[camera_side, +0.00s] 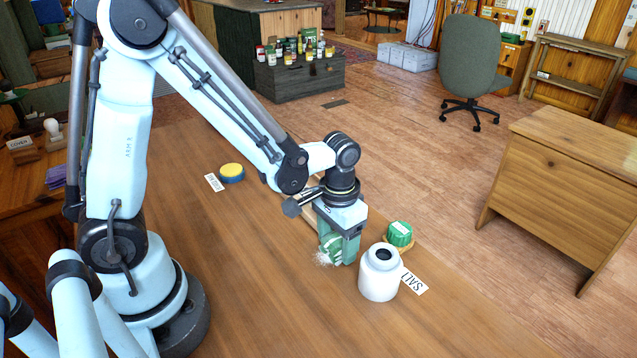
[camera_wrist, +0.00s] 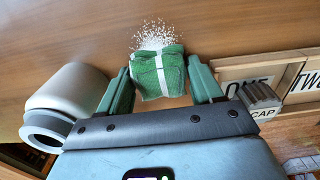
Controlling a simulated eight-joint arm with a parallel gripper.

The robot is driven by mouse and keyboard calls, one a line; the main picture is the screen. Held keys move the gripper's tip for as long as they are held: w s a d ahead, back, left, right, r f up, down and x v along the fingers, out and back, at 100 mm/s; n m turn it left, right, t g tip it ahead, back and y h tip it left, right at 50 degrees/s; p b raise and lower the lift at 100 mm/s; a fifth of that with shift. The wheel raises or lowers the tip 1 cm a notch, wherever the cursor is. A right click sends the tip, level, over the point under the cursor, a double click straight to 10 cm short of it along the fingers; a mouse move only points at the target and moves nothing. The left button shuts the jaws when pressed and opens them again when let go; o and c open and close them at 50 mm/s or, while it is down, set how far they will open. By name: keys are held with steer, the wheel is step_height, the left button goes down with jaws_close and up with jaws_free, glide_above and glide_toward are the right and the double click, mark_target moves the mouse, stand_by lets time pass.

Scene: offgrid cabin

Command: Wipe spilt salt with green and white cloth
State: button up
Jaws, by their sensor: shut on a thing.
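My gripper (camera_side: 340,250) points down over the wooden table and is shut on the green and white cloth (camera_side: 329,244). In the wrist view my gripper (camera_wrist: 160,68) has a finger on each side of the folded cloth (camera_wrist: 149,80), which is green with a white stripe. The spilt salt (camera_side: 322,259) is a patch of white grains beside the cloth. In the wrist view the salt (camera_wrist: 155,33) lies just beyond the cloth's far edge, and the cloth may cover some of it. Whether the cloth touches the table is hard to tell.
A white open jar (camera_side: 379,274) stands close right of my gripper, by a "SALT" label (camera_side: 414,281). A green round item (camera_side: 399,233) sits behind it. A yellow and blue disc (camera_side: 232,171) lies farther back. The wrist view shows a grey cap (camera_wrist: 260,96) and wooden frame (camera_wrist: 288,62) at right.

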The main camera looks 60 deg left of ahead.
mark_target(320, 261)
steer(key=shift+w, duration=0.1)
steer(key=shift+w, duration=0.85)
steer(key=shift+s, duration=0.2)
steer(key=shift+s, duration=0.8)
steer(key=shift+s, duration=0.1)
steer(key=shift+s, duration=0.8)
steer(key=shift+s, duration=0.15)
steer(key=shift+s, duration=0.7)
steer(key=shift+s, duration=0.2)
